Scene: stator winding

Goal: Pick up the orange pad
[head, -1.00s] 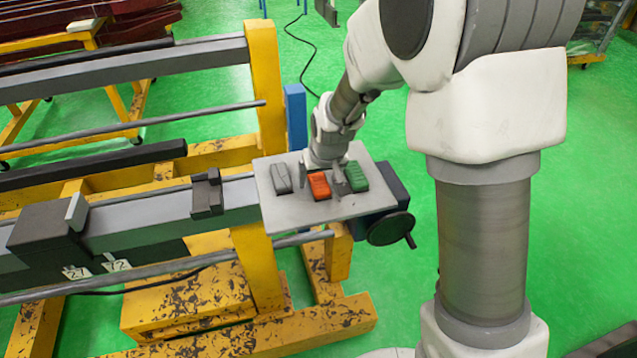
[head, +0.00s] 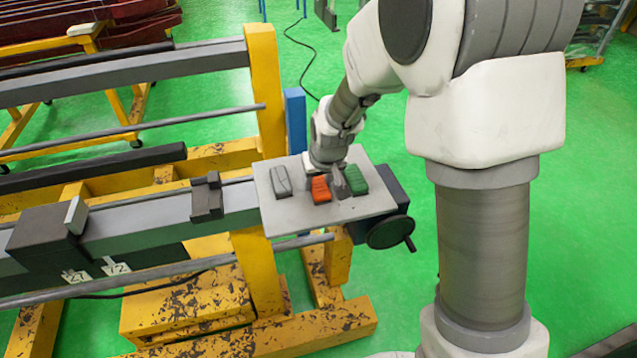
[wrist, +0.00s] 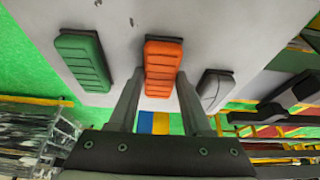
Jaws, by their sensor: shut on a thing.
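The orange pad (head: 320,190) is ribbed and lies at the white plate, between a grey pad and a green pad. My gripper (head: 328,172) is down over it and hides its upper part in the head view. In the wrist view the orange pad (wrist: 161,72) lies between the two fingers of my gripper (wrist: 160,90), with one finger at each long side. The gripper is shut on the pad. I cannot tell any gap between pad and plate.
The green pad (head: 356,181) sits close to the right of the gripper. The grey pad (head: 281,181) lies to the left. All are on the white plate (head: 300,214). A dark handwheel (head: 391,232) stands off the plate's right side, and yellow frame beams (head: 265,90) rise behind.

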